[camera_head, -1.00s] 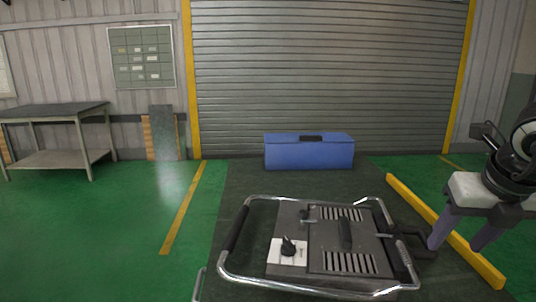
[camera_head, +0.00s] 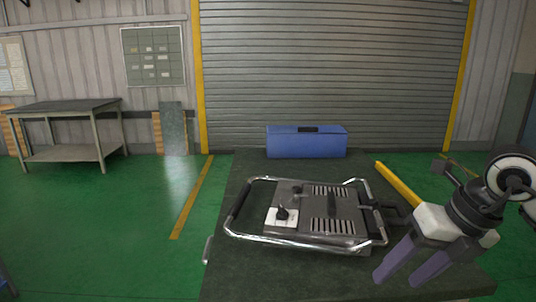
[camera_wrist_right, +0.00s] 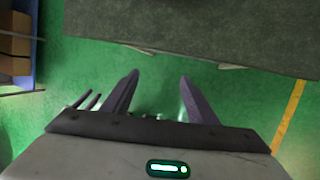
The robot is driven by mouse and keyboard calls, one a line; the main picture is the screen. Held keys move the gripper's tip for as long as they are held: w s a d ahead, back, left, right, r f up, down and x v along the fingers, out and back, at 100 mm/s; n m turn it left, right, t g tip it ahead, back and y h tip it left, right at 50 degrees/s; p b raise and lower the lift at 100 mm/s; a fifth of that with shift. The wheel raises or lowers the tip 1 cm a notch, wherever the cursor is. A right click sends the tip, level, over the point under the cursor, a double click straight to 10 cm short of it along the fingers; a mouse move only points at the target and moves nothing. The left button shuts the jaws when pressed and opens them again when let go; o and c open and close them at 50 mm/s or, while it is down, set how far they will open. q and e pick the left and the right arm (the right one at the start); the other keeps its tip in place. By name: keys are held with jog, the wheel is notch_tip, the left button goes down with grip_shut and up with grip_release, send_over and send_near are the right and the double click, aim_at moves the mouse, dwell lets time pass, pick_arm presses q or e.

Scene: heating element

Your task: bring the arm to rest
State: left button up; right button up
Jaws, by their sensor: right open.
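My right gripper (camera_head: 402,276) comes in from the right in the head view. Its two purple-grey fingers are apart and nothing is between them. It is in front of and to the right of the heating element (camera_head: 345,213), a dark metal box with a knob and vents inside a silver tube frame. In the right wrist view my right gripper (camera_wrist_right: 158,90) is open over green floor, with a dark table edge beyond the fingertips. My left gripper is not in view.
The heating element lies on a dark worktable (camera_head: 240,280). A blue toolbox (camera_head: 306,143) stands at its far side. A grey bench (camera_head: 66,110) stands at the far left. A blue shelf with a brown box (camera_wrist_right: 15,43) shows in the wrist view. Green floor on the left is clear.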

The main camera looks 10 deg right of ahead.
jog(key=s+a+r+m+t+y+p, duration=0.1)
jog(key=s+a+m+y, duration=0.1)
jog(key=a+y, duration=0.8)
jog(key=s+a+r+m+y, duration=0.15)
jog(key=a+y, duration=0.45)
jog(key=a, duration=0.8)
jog(key=w+d+f+m+t+h+p, duration=0.1)
jog(key=w+d+f+m+t+h, duration=0.35)
jog(key=m, duration=0.55)
jog(key=w+d+f+m+t+h, duration=0.1)
jog(key=d+f+m+t+h, duration=0.3)
jog(key=m+t, duration=0.45)
jog(key=s+d+f+m+g+h, duration=0.1)
jog(key=s+f+m+g+h, duration=0.2)
jog(key=f, duration=0.6)
jog(key=s+d+f+m+g+h, duration=0.15)
jog(key=s+f+m+h, duration=0.3)
jog(key=f, duration=0.45)
jog(key=s+f+m+g, duration=0.3)
jog(key=s+f+g, duration=0.1)
jog(key=s+f, duration=0.5)
jog(key=shift+s+a+f+p, duration=0.35)
jog(key=shift+s+f, duration=0.05)
jog(key=shift+s, duration=0.2)
